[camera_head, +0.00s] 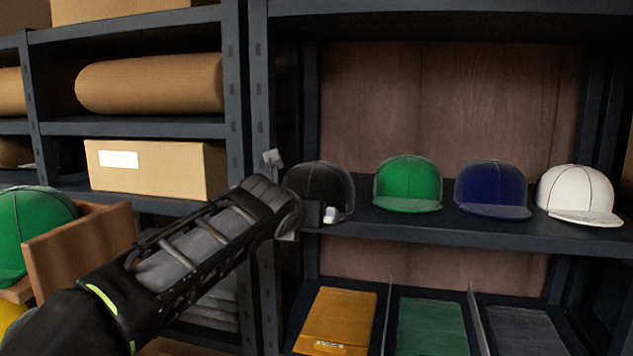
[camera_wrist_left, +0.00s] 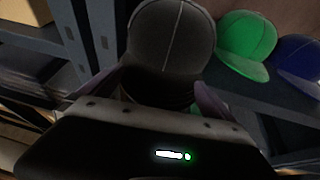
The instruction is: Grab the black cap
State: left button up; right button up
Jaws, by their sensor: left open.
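The black cap (camera_head: 321,185) sits at the left end of the shelf in a row of caps, partly hidden behind my left gripper in the head view. My left gripper (camera_head: 303,190) reaches in from the left and is open in front of the cap. In the left wrist view the black cap (camera_wrist_left: 170,38) is straight ahead, its crown above and between the fingers of my left gripper (camera_wrist_left: 160,95). I cannot tell whether the fingers touch it. My right gripper is not in view.
A green cap (camera_head: 408,184), a blue cap (camera_head: 491,189) and a white cap (camera_head: 578,194) stand to the right on the same shelf (camera_head: 450,229). A dark upright post (camera_head: 262,130) stands close left of the black cap. Folded cloths (camera_head: 337,318) lie below.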

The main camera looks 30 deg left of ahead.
pick_arm(q)
jog(key=shift+w+a+f, duration=0.15)
jog(key=shift+w, duration=0.15)
dwell(0.4)
jog(key=c, duration=1.3)
